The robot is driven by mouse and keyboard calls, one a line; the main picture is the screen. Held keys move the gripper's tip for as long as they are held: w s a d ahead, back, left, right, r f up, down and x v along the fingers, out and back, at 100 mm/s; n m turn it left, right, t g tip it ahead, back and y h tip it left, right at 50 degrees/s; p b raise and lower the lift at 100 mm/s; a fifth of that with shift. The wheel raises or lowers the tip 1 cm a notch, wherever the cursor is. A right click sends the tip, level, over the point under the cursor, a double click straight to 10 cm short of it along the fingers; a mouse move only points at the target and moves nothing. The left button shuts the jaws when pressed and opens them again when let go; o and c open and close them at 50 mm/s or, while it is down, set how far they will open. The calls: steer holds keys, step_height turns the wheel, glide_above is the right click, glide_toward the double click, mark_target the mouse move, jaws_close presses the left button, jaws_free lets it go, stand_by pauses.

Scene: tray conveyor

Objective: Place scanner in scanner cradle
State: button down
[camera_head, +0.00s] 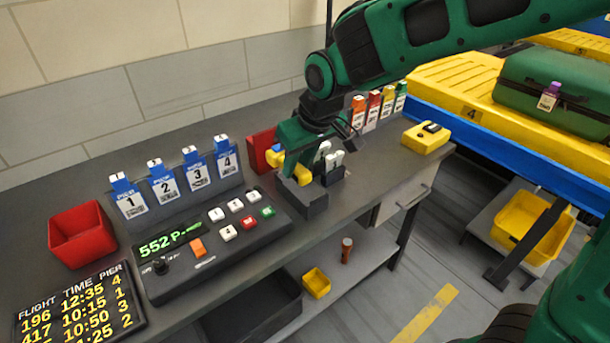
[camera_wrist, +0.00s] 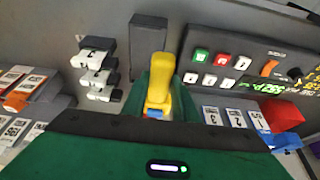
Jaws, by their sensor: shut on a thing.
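The yellow scanner (camera_head: 302,174) is held by my gripper (camera_head: 292,158), which is shut on it. In the wrist view the scanner (camera_wrist: 160,80) lies between the two green fingers (camera_wrist: 163,98), with a small blue part near the palm. A dark grey block, apparently the scanner cradle (camera_head: 304,204), stands on the bench directly below the scanner's end. In the wrist view the cradle (camera_wrist: 150,33) shows just beyond the scanner. The scanner overlaps the cradle's top in the head view; I cannot tell if they touch. My fingers partly hide the scanner.
A dark holder with grey-and-white devices (camera_head: 332,172) stands close to the right of the cradle. A black control panel (camera_head: 210,240) lies close to its left. A red bin (camera_head: 262,147) is behind. A yellow box (camera_head: 426,137) sits farther right, with free bench between.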

steer(key=w+d+f, duration=0.2)
steer(key=w, duration=0.1)
steer(key=shift+f, duration=0.15)
steer(key=shift+s+f, duration=0.1)
steer(key=shift+f, duration=1.85)
steer(key=c, duration=1.4)
jaws_free()
steer(key=shift+r, duration=0.1)
steer(key=v, duration=1.2)
